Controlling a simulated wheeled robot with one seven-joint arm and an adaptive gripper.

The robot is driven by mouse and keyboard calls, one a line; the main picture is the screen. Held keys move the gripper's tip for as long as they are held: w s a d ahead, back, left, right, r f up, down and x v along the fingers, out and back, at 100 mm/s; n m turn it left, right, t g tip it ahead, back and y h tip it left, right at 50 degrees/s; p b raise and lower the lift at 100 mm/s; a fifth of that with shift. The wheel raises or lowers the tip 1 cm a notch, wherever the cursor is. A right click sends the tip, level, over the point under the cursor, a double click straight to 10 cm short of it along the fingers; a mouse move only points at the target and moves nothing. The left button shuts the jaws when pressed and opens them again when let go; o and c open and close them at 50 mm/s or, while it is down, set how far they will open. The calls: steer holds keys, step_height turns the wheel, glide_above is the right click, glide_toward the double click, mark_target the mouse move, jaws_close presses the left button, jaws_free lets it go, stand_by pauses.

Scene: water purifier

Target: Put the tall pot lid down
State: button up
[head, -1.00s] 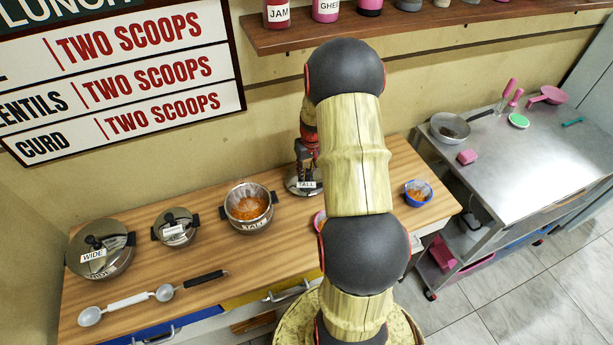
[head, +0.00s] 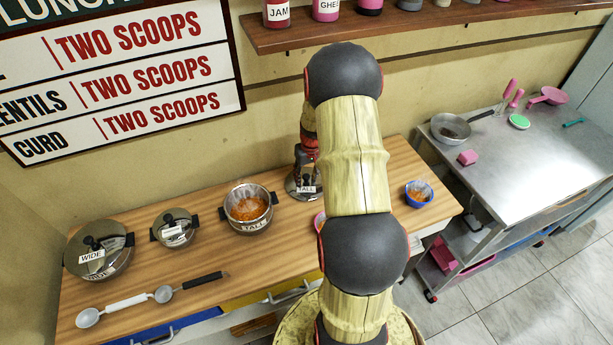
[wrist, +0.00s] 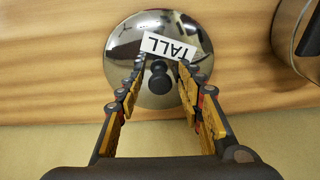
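The tall pot lid (head: 293,187), a shiny round lid with a dark knob and a white "TALL" label, appears to lie flat on the wooden counter below the wall. It also shows in the wrist view (wrist: 130,45). My gripper (wrist: 162,68) is over the lid, with its fingers on either side of the knob and gaps showing between them and the knob. In the head view my arm partly hides the gripper. The tall pot (head: 248,207), uncovered with orange food inside, stands left of the lid.
Left of the tall pot are a small lidded pot (head: 175,228) and the wide lidded pot (head: 98,252). Two ladles (head: 150,299) lie in front. A blue bowl (head: 419,193) is at the right. Counter around the lid looks mostly clear.

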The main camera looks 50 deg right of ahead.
mark_target(309, 185)
steer(key=shift+r, duration=0.1)
step_height(309, 185, up, 12)
steer(key=s+p, duration=0.2)
steer(key=p, duration=0.1)
steer(key=w+a+r+n+t, duration=0.1)
steer(key=a+r+n+t, duration=0.15)
steer(key=a+r, duration=1.55)
steer(key=s+a+r+n, duration=0.1)
steer(key=s+a+r, duration=0.1)
steer(key=s+a, duration=0.5)
steer(key=s+a+r+n+t, duration=0.1)
steer(key=s+a+r+n, duration=0.1)
steer(key=s+a, duration=0.5)
steer(key=a+r, duration=0.1)
steer(key=a, duration=0.5)
steer(key=shift+s+r, duration=0.2)
steer(key=shift+s, duration=0.05)
steer(key=shift+t, duration=0.25)
steer(key=shift+c, duration=0.2)
